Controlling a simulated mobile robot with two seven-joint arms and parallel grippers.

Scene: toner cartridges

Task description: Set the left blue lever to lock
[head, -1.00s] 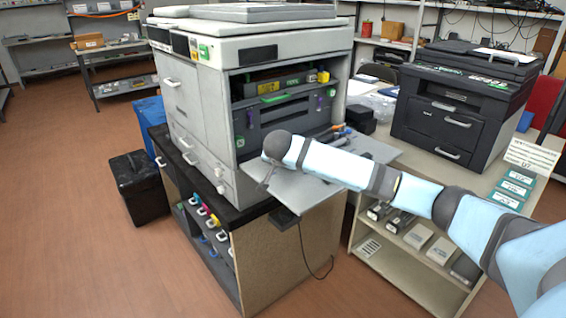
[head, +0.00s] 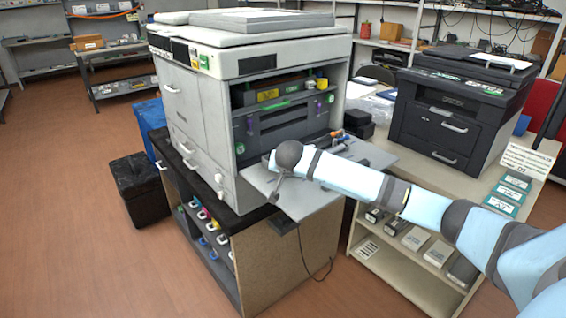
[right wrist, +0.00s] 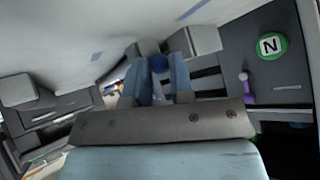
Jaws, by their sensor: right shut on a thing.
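The large white copier (head: 200,95) stands with its side bay (head: 285,122) open. In the head view my right arm reaches from the right to the near side of the bay, and the lever cannot be made out there. My left gripper is in neither view.
A purple lever (right wrist: 245,88) and a round green N badge (right wrist: 271,46) are beside the gripper. A grey open flap (head: 310,197) lies below my wrist. A black printer (head: 455,108) stands on the table at right. A cabinet (head: 285,265) supports the copier.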

